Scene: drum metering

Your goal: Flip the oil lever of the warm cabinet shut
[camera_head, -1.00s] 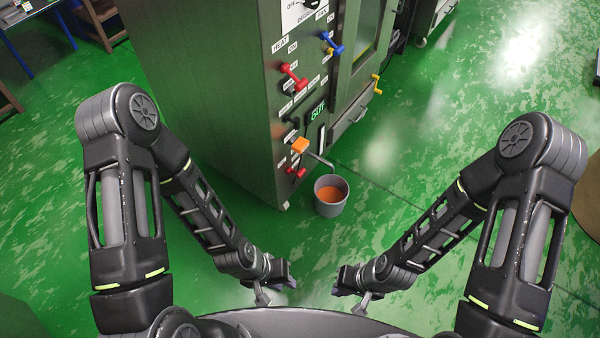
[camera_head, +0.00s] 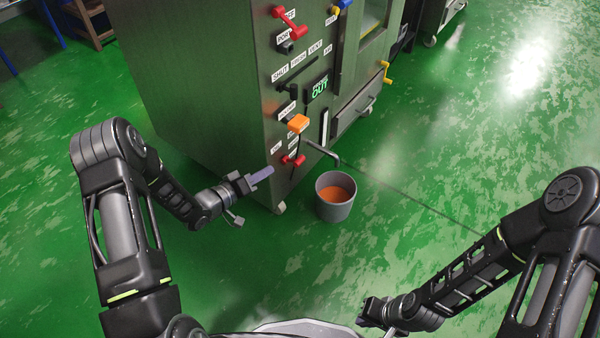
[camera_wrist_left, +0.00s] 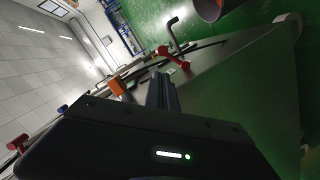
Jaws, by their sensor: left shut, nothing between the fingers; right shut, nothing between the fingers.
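The cabinet (camera_head: 205,90) is dark grey-green, with a panel of levers and labels facing right. Low on the panel is a red lever (camera_head: 293,160) with small labels beside it, too small to read surely. It also shows in the left wrist view (camera_wrist_left: 172,57). An orange handle (camera_head: 298,123) sits just above it. My left gripper (camera_head: 264,173) is shut and empty, to the left of the red lever and a little lower, apart from it. Its fingers (camera_wrist_left: 162,92) point toward the panel in the left wrist view. My right gripper (camera_head: 362,312) is shut and empty at the bottom, away from the cabinet.
A grey bucket (camera_head: 334,208) with orange liquid stands on the green floor below a bent spout (camera_head: 324,151). Another red lever (camera_head: 291,22), a blue lever (camera_head: 341,5) and a yellow handle (camera_head: 386,72) are higher up. The floor to the right is clear.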

